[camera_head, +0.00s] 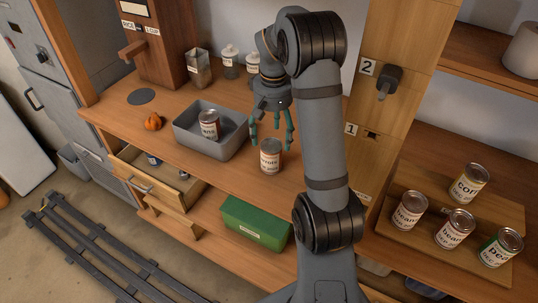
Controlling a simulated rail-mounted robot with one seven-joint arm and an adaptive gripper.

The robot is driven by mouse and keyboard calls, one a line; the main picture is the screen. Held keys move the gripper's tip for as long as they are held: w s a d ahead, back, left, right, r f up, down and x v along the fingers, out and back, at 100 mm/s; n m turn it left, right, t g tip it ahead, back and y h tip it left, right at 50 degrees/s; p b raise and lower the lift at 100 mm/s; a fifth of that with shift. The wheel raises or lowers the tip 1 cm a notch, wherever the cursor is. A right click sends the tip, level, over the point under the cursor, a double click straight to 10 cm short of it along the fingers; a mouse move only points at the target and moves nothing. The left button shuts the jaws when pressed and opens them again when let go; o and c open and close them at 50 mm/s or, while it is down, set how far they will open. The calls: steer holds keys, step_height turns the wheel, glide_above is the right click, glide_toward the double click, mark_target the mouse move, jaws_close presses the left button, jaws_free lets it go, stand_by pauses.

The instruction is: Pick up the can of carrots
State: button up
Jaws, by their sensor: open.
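A can with a white label (270,157) stands upright on the wooden counter, right of the grey basin; its label seems to read "carrots", partly hard to read. My gripper (272,144) hangs pointing down over this can, its teal fingers spread open. The fingertips appear just above and behind the can's top; I cannot tell the exact gap. Nothing is held. Another labelled can (209,124) stands inside the grey basin (238,142), its label too small to read surely.
Several cans, one a corn can (468,184), stand on a wooden board (400,183) at right. An orange pumpkin-like object (153,122) and jars (199,68) are on the counter. A drawer (140,182) is open below. A green box (254,222) sits on the lower shelf.

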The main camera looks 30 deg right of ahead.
mark_target(271, 145)
steer(key=f, duration=0.2)
steer(key=f+p, duration=0.1)
steer(key=f, duration=0.3)
steer(key=shift+a+f, duration=0.25)
steer(key=shift+f, duration=0.05)
steer(key=shift+s, duration=0.1)
steer(key=shift+c, duration=0.6)
steer(key=c, duration=1.5)
